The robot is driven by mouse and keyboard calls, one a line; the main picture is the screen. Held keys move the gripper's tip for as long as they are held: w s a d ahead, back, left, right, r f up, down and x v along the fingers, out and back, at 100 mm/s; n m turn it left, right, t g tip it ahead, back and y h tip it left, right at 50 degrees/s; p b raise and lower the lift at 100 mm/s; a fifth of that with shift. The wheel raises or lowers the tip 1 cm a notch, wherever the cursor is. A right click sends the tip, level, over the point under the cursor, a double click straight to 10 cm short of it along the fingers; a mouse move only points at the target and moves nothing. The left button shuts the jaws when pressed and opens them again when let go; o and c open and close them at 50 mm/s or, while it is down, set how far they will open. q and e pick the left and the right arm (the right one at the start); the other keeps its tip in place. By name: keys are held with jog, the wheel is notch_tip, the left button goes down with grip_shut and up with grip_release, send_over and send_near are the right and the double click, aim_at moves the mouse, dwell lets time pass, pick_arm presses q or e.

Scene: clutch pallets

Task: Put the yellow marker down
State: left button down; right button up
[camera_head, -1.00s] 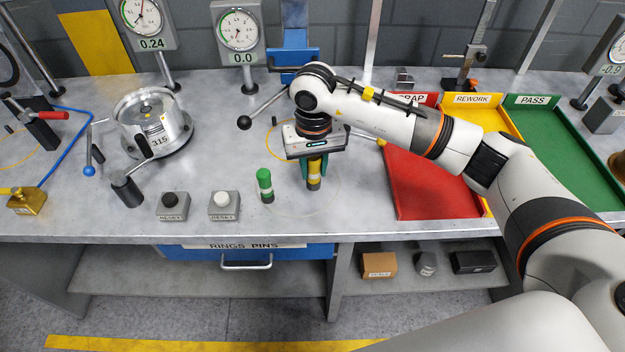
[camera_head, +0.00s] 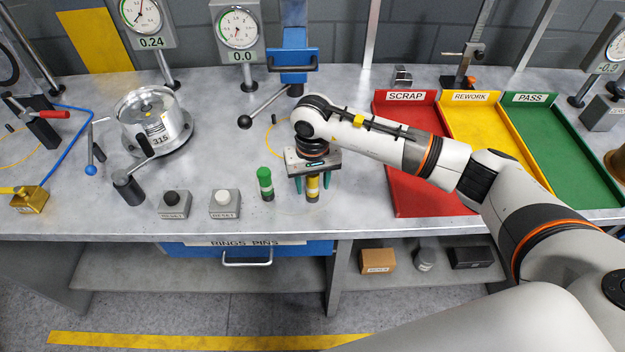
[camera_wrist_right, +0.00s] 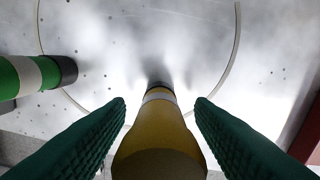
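The yellow marker (camera_head: 312,187) stands upright on the grey bench near its front edge, under my right gripper (camera_head: 312,187). In the right wrist view the yellow marker (camera_wrist_right: 158,128) points away from the camera, its dark end at the bench surface. The green fingers of my right gripper (camera_wrist_right: 160,103) are open on either side of it, with a visible gap at each side. A green marker (camera_head: 265,184) with a white band stands just left of it. The green marker also shows at the left of the right wrist view (camera_wrist_right: 30,76). My left gripper is not in view.
The red scrap tray (camera_head: 430,198) lies right of the gripper, beside the yellow rework tray (camera_head: 478,125) and green pass tray (camera_head: 560,150). Two reset button boxes (camera_head: 224,205) (camera_head: 174,206) stand to the left. A blue press (camera_head: 293,62) stands behind.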

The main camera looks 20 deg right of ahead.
jog(key=shift+r, duration=0.4)
notch_tip(320, 180, up, 11)
jog(key=b, duration=0.3)
jog(key=shift+f+b, duration=0.15)
jog(key=shift+b, duration=0.2)
jog(key=shift+r, duration=0.4)
